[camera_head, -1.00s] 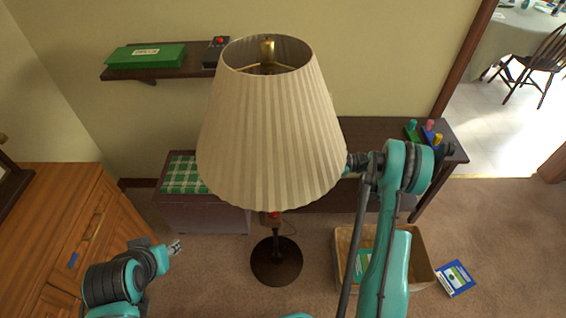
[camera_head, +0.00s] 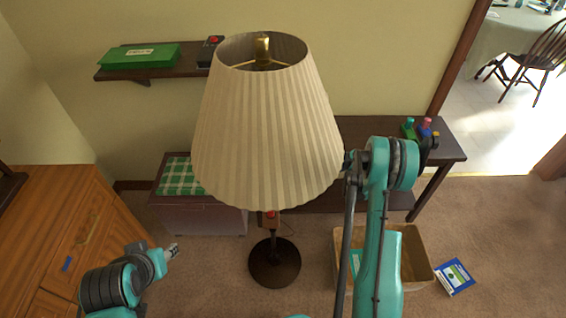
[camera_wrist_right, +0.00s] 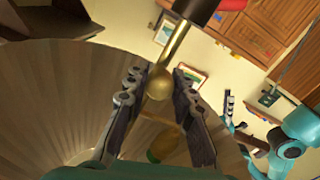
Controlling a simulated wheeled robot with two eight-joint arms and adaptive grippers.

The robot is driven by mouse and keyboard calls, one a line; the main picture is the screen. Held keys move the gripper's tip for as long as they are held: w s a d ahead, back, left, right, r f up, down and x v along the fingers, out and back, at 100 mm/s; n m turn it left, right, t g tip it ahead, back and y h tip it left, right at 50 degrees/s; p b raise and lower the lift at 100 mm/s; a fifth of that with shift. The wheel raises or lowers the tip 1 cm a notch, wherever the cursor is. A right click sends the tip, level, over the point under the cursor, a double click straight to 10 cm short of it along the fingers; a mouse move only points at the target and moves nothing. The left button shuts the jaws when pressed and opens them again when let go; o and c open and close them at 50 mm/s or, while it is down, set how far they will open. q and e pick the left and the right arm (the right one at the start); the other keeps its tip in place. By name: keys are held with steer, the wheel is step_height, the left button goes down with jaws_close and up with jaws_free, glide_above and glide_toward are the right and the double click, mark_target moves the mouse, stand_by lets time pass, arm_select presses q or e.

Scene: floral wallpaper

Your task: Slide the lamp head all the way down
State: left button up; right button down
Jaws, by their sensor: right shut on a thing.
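The lamp's pleated cream shade (camera_head: 265,135) stands in the middle of the head view. Its dark stem runs down to a round dark base (camera_head: 274,270) on the carpet, with a red part (camera_head: 270,214) just under the shade. In the right wrist view, my right gripper (camera_wrist_right: 160,80) is under the shade, its fingers on either side of a brass ball (camera_wrist_right: 159,84) on the lamp's brass rod (camera_wrist_right: 173,45), shut on it. The shade hides this gripper in the head view. My left gripper (camera_head: 173,251) hangs empty at lower left, away from the lamp; its opening is unclear.
A wooden cabinet (camera_head: 75,225) stands at left. A wall shelf (camera_head: 150,73) holds a green box (camera_head: 140,56). A dark bench (camera_head: 445,150) and an open box (camera_head: 415,262) stand to the right, with a blue-and-white flat item (camera_head: 454,277) on the carpet.

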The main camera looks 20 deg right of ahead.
step_height(320, 180, down, 4)
steer(key=b, duration=0.3)
steer(key=shift+f, duration=0.15)
steer(key=c, duration=1.3)
jaws_free()
steer(key=shift+o, duration=0.2)
steer(key=v, duration=1.2)
